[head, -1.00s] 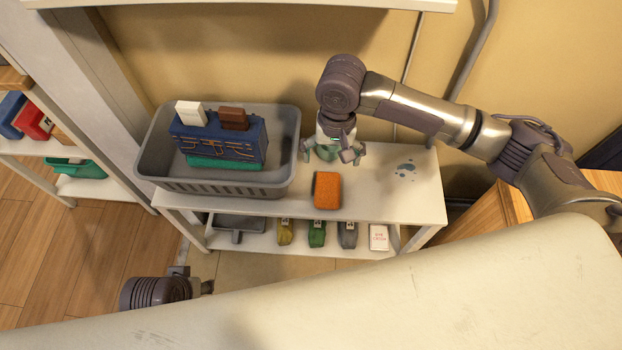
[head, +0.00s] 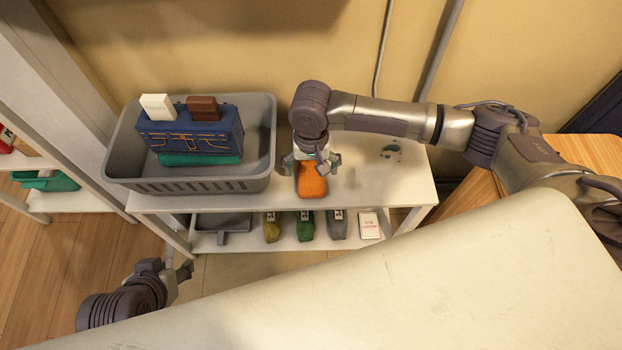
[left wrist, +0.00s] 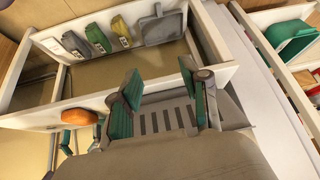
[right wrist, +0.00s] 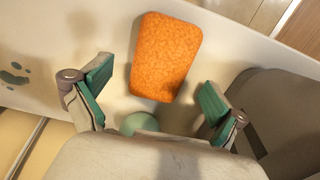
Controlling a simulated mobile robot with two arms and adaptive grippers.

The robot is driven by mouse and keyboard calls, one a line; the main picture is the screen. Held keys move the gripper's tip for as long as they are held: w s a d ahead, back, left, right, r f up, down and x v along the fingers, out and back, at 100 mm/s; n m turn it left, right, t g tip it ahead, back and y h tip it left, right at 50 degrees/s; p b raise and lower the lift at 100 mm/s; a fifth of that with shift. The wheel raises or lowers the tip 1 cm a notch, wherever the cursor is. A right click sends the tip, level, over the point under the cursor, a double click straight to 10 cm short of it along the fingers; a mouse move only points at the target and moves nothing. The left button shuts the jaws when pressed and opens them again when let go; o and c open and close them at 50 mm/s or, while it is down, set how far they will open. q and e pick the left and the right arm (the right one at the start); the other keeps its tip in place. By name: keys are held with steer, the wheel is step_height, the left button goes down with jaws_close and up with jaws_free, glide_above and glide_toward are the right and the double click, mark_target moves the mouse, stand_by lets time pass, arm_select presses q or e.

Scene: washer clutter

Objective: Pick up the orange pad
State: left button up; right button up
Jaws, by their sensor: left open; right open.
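The orange pad (head: 311,182) lies on the top of the white shelf unit (head: 380,187), right of the grey basket. My right gripper (head: 311,163) is open above the pad's back end, pointing down, with fingers spread to either side. In the right wrist view the whole pad (right wrist: 166,57) shows between and beyond the open fingertips (right wrist: 150,100), with nothing held. My left gripper (head: 180,272) is low in front of the shelf at the left, open and empty. The left wrist view shows its open fingers (left wrist: 160,78) and the orange pad (left wrist: 81,116) off to the left.
A grey basket (head: 120,165) holds a blue item, a white block and a brown block. A pale green rounded thing (right wrist: 138,124) sits near the pad, partly hidden by my gripper. Several pouches and a dustpan (head: 223,224) are on the lower shelf. Blue-grey spots (head: 392,148) mark the top.

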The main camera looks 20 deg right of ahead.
step_height(320, 180, down, 2)
steer(key=shift+f+b, duration=0.1)
steer(key=shift+b, duration=0.25)
steer(key=shift+f, duration=0.1)
steer(key=c, duration=1.1)
arm_select(q)
steer(key=w+t, duration=0.1)
steer(key=w+d+r+t, duration=0.1)
steer(key=w, duration=0.1)
steer(key=w+r, duration=0.1)
steer(key=shift+w+d+r+t+h, duration=0.2)
steer(key=shift+w+d+t+h, duration=0.1)
steer(key=shift+w+t+h, duration=0.1)
arm_select(e)
steer(key=shift+c, duration=0.2)
arm_select(q)
steer(key=shift+s, duration=0.15)
